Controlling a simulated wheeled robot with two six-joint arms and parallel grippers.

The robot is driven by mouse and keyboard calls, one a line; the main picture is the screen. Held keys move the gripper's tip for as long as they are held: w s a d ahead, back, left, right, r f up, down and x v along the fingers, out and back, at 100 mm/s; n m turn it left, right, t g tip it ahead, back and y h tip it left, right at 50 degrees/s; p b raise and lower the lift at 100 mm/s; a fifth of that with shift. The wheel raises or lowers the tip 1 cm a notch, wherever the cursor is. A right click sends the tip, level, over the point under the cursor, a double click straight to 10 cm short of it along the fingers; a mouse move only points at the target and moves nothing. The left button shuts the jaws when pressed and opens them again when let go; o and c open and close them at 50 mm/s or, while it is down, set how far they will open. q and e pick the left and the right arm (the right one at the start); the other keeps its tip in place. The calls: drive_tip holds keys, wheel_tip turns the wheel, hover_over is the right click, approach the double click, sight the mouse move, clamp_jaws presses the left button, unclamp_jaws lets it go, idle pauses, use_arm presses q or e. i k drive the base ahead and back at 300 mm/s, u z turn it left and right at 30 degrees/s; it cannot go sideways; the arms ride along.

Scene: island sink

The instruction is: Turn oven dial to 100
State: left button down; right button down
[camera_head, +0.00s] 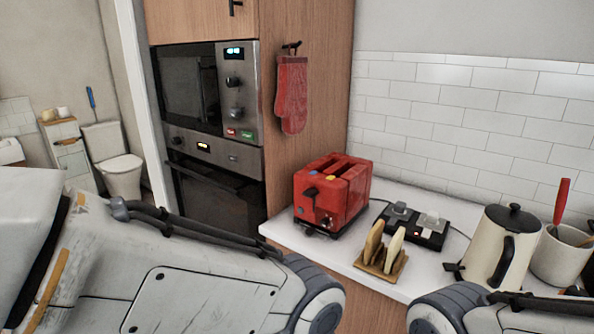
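The built-in oven (216,195) is at the left centre, set in a wooden cabinet, with a dark glass door that looks closed. Its steel control strip (215,151) carries a small lit yellow display (203,146), with a small dial (177,140) to the left and another control (233,157) to the right. The dial markings are too small to read. Above it is a microwave (190,85) with two dark knobs and a cyan display. My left arm crosses the lower left and my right arm shows at the lower right. Neither gripper is in view.
A red toaster (333,190), a toast rack (380,250), a black socket block (413,226), a cream kettle (500,250) and a utensil pot (560,255) stand on the white counter (285,236). A red oven mitt (291,95) hangs on the cabinet side. A toilet (115,160) is far left.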

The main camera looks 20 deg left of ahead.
sight(176, 140)
drive_tip(key=u, duration=0.25)
drive_tip(key=i, duration=0.7)
drive_tip(key=u, duration=0.55)
